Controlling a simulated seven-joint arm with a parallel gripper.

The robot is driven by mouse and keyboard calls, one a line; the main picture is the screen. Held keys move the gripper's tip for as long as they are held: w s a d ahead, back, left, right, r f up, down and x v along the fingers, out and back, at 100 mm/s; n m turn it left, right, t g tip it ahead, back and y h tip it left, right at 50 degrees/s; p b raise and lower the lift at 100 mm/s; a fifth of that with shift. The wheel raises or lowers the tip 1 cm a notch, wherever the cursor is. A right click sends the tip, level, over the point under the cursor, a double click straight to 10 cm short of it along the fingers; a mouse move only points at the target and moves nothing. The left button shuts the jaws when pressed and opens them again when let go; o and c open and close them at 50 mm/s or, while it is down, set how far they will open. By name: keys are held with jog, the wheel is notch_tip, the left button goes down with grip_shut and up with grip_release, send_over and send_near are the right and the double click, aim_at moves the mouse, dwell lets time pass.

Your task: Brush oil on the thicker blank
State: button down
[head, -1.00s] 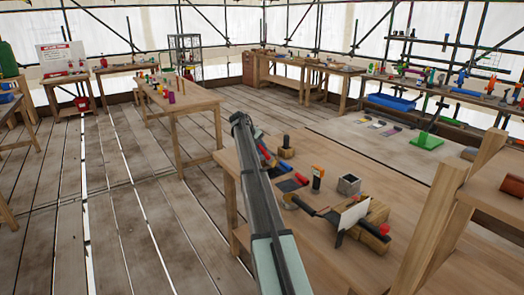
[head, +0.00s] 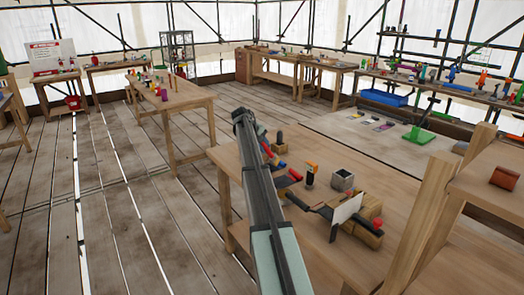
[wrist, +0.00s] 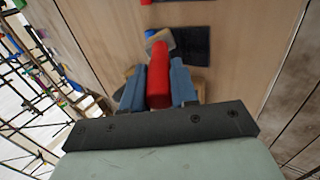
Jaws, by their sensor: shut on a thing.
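In the wrist view my gripper (wrist: 158,70) has its two blue fingers closed on a red handle-like tool (wrist: 158,62). A tan and grey piece (wrist: 160,40) shows at the tool's far end; whether it is bristles I cannot tell. In the head view my arm hides most of the gripper area. I cannot tell which thing is the thicker blank; dark pieces (head: 298,201) lie near an upright white plate (head: 347,208) on the bench.
The near bench (head: 300,245) also holds a grey open box (head: 342,180), an orange-topped black cylinder (head: 310,175) and a wooden block with a red knob (head: 368,229). A wooden post (head: 440,205) rises at the right. The bench's front area is clear.

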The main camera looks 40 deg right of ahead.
jog(key=shift+r, duration=2.75)
